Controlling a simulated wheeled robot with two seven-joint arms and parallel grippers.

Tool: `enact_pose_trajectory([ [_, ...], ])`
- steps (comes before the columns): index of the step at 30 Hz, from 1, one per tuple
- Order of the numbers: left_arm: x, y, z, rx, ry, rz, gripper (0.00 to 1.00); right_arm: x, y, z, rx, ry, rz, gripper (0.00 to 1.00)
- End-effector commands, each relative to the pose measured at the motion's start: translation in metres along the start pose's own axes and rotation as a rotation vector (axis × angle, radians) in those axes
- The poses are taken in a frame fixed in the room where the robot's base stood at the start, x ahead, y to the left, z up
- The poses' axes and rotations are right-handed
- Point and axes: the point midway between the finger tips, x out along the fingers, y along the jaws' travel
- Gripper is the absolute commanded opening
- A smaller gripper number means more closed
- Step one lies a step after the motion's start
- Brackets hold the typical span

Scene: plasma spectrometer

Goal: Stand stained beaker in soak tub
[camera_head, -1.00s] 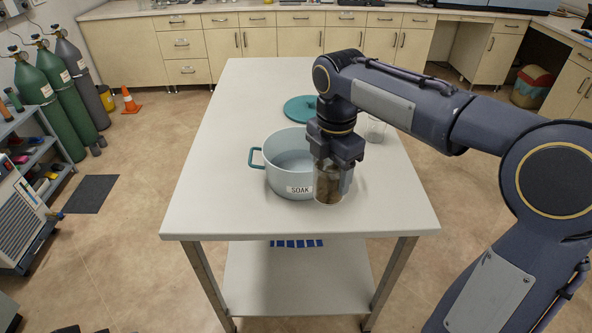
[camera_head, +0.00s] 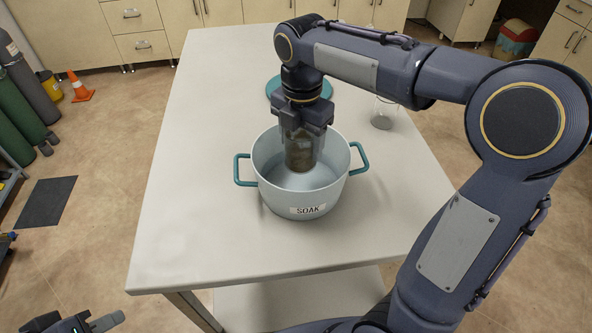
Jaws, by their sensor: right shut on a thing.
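The stained beaker (camera_head: 299,157), clear glass with a brown stain, is upright in the jaws of my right gripper (camera_head: 304,128). It is over the opening of the soak tub, and its lower part appears below the rim. I cannot tell whether its base touches the tub floor. The soak tub (camera_head: 308,200) is a pale blue round pot with two teal handles and a SOAK label, standing on the white table. My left gripper (camera_head: 82,326) shows only partly at the bottom left edge, far from the tub; its opening is unclear.
A teal lid (camera_head: 273,88) lies behind the tub, partly hidden by my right arm. A clean clear beaker (camera_head: 382,116) stands at the right behind the tub. The white table (camera_head: 190,200) is bare left of the tub and in front.

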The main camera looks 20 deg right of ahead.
Motion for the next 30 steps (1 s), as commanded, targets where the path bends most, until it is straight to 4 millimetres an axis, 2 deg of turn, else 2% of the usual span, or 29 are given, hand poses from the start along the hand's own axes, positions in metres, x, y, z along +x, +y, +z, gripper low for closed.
enact_pose_trajectory([
  [3, 0.002, -0.001, 0.001, 0.0, 0.0, 0.0, 0.31, 0.024, -0.001, 0.0, 0.001, 0.001, -0.004, 0.38],
  [10, 0.004, -0.002, 0.002, 0.0, 0.0, 0.0, 0.31, 0.047, -0.001, 0.0, 0.001, 0.0, -0.003, 0.38],
  [15, 0.006, -0.003, 0.003, 0.0, 0.0, 0.0, 0.31, 0.071, -0.001, 0.0, 0.001, 0.0, -0.003, 0.38],
  [28, 0.007, -0.003, 0.004, 0.0, 0.0, 0.0, 0.31, 0.08, 0.0, 0.0, 0.001, 0.0, 0.0, 0.38],
  [29, 0.007, -0.003, 0.004, 0.0, 0.0, 0.0, 0.31, 0.08, 0.0, 0.0, 0.001, 0.0, 0.0, 0.63],
  [30, 0.007, -0.003, 0.003, 0.0, 0.0, 0.0, 0.31, 0.079, 0.0, 0.0, 0.001, -0.001, 0.0, 0.68],
])
